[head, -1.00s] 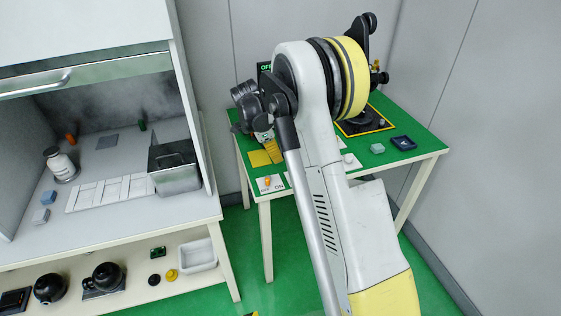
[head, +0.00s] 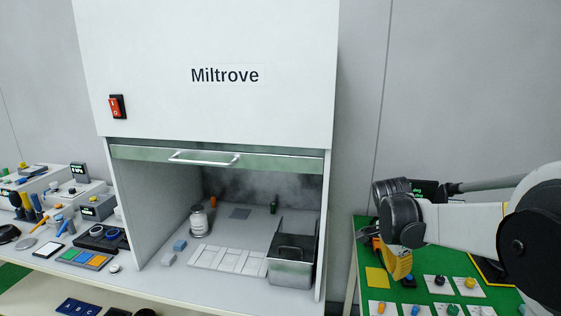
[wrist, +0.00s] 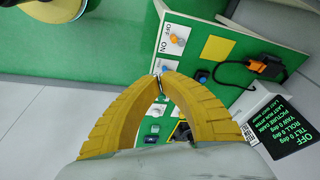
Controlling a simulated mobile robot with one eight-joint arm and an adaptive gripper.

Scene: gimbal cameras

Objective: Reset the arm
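My arm comes in from the right edge of the head view, bent over the green-topped table (head: 420,292). My gripper (head: 397,268) points down above this table, with its yellow fingers partly hidden by the wrist. In the wrist view, the two yellow fingertips (wrist: 162,77) meet over the table. No held object shows between them, and the gripper is shut.
A fume hood marked Miltrove (head: 225,75) stands left of my arm, holding a white bottle (head: 198,222) and a metal box (head: 291,268). Switch panels (head: 440,283) lie below my gripper. A display reading OFF (wrist: 285,128) stands near it.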

